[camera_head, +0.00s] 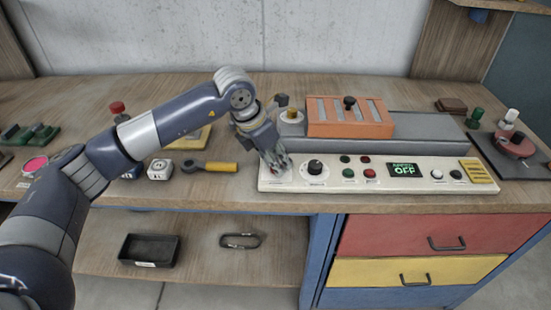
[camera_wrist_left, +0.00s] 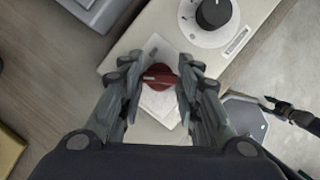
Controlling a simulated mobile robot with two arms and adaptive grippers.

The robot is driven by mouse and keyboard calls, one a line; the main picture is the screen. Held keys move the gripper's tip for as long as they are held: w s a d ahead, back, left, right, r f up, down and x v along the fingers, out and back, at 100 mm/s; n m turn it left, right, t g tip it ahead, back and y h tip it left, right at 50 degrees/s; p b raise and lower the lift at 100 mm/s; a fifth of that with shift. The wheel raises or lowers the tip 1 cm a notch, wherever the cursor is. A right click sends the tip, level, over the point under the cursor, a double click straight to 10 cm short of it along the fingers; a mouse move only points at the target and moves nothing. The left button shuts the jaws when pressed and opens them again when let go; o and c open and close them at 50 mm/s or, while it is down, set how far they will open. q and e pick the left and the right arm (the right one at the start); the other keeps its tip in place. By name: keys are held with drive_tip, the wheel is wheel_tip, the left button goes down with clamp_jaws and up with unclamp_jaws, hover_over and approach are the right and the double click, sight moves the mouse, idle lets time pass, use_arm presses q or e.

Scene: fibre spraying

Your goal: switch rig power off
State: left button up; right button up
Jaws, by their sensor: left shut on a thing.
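The control panel (camera_head: 330,182) of the rig is a long cream strip along the front of the bench. Its display (camera_head: 404,170) reads "OFF" in green. My left gripper (camera_head: 277,168) is lowered onto the panel's left end. In the left wrist view, my left gripper (camera_wrist_left: 160,82) is shut on a red rotary switch (camera_wrist_left: 160,77), with a finger on each side. The switch sits on a white plate with its pointer line turned sideways. A black dial (camera_wrist_left: 213,13) is beside it; the dial also shows in the head view (camera_head: 316,168). My right gripper is not seen.
An orange slotted block (camera_head: 350,117) sits on the grey rig behind the panel. A yellow-handled tool (camera_head: 220,167) lies left of the panel. A black tray (camera_head: 149,250) is on the shelf below. Red and yellow drawers are at right.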

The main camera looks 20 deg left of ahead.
use_arm(q)
drive_tip(key=shift+c, duration=0.2)
drive_tip(key=o, duration=1.1)
drive_tip(key=shift+r, duration=0.1)
drive_tip(key=v, duration=1.1)
drive_tip(key=shift+s+a+r, duration=0.1)
drive_tip(key=shift+a+r, duration=0.05)
drive_tip(key=shift+r, duration=0.25)
